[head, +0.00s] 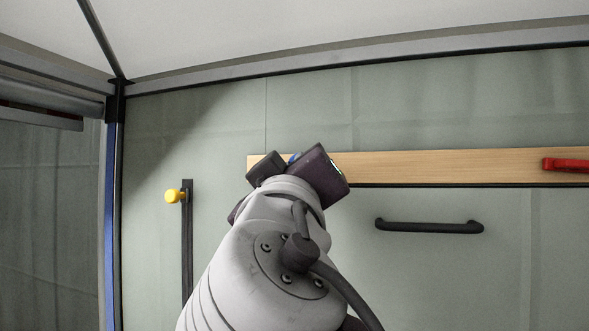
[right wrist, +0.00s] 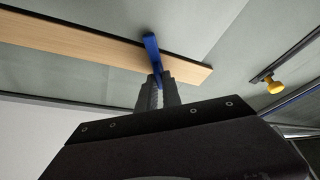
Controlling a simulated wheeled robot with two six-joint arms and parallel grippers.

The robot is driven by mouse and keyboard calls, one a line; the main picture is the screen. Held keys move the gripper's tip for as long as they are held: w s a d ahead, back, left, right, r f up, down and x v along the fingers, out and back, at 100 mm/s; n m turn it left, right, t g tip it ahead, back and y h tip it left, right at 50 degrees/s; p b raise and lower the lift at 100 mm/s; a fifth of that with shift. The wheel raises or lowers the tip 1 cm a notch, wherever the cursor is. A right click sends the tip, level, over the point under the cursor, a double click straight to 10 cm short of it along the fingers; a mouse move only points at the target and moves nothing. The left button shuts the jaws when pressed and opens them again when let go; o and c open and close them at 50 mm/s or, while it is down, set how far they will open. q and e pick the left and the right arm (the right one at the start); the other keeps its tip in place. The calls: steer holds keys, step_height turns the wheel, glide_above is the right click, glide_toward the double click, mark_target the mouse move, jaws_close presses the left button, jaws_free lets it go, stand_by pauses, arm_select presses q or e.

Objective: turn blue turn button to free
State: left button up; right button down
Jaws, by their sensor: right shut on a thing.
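The blue turn button (right wrist: 151,48) sits on a wooden board (right wrist: 75,38) on the wall, near the board's end. In the right wrist view it lies roughly crosswise to the board. My right gripper (right wrist: 156,80) is shut on its near end, which the fingers partly hide. In the head view only a sliver of the blue button (head: 296,157) shows behind the dark body of my right gripper (head: 318,172). My left gripper is in neither view.
A red turn button (head: 567,165) sits farther right on the board. A black handle (head: 430,227) is below the board. A yellow knob (head: 174,196) is beside a dark vertical strip (head: 187,245) at left. The wall between is bare.

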steer(key=shift+d+r+n+g+y+p, duration=0.1)
steer(key=shift+n+g+y+p, duration=0.45)
steer(key=shift+n+p, duration=1.1)
steer(key=shift+a+n+g+y+p, duration=0.1)
steer(key=shift+n+g+y+p, duration=0.55)
steer(key=shift+n, duration=1.7)
steer(key=shift+d+r+n+g+y+p, duration=0.1)
steer(key=shift+n+g+y+p, duration=0.35)
steer(key=shift+n+p, duration=1.35)
steer(key=shift+f+n, duration=0.1)
steer(key=shift+n, duration=0.2)
steer(key=c, duration=1.5)
jaws_free()
steer(key=shift+w+d, duration=0.1)
steer(key=shift+w, duration=0.15)
steer(key=shift+f, duration=0.1)
